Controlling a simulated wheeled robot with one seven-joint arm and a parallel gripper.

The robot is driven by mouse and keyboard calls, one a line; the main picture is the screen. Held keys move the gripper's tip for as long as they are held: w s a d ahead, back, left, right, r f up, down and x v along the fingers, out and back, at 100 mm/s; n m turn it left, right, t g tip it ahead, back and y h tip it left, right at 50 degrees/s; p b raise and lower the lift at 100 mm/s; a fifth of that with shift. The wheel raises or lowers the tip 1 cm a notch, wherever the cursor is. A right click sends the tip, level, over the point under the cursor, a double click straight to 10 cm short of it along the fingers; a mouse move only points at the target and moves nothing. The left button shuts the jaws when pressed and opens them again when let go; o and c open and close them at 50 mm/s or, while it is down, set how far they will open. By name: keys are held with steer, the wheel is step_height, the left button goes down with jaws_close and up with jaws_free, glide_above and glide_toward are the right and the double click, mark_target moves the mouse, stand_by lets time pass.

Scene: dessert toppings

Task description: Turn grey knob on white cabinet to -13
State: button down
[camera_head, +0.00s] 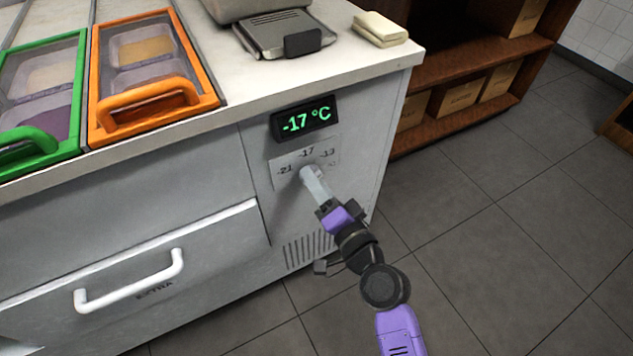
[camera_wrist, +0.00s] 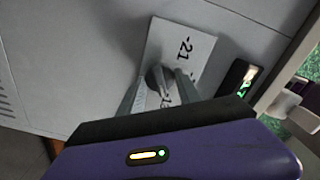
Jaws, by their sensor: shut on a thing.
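The white cabinet (camera_head: 230,195) has a dial plate (camera_head: 329,149) marked -21, -17 and -13 on its front. The grey knob (camera_wrist: 155,78) sits on this plate, and my gripper (camera_wrist: 159,92) is shut on it, one finger on each side. In the head view my gripper (camera_head: 314,180) reaches the plate and hides most of the knob. Above the plate, a black display (camera_head: 305,118) reads -17 °C in green. The exact angle of the knob's pointer is hard to tell.
A white handle (camera_head: 130,283) juts from the drawer at left. Orange (camera_head: 150,95) and green (camera_head: 35,138) framed lids lie on the counter. A grey appliance (camera_head: 284,35) and folded cloth (camera_head: 381,28) are there too. Floor at right is clear, before a brown shelf (camera_head: 455,70).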

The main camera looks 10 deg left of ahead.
steer(key=c, duration=0.8)
jaws_free()
steer(key=shift+c, duration=0.2)
steer(key=v, duration=0.7)
steer(key=shift+s+d, duration=0.25)
steer(key=shift+s, duration=0.05)
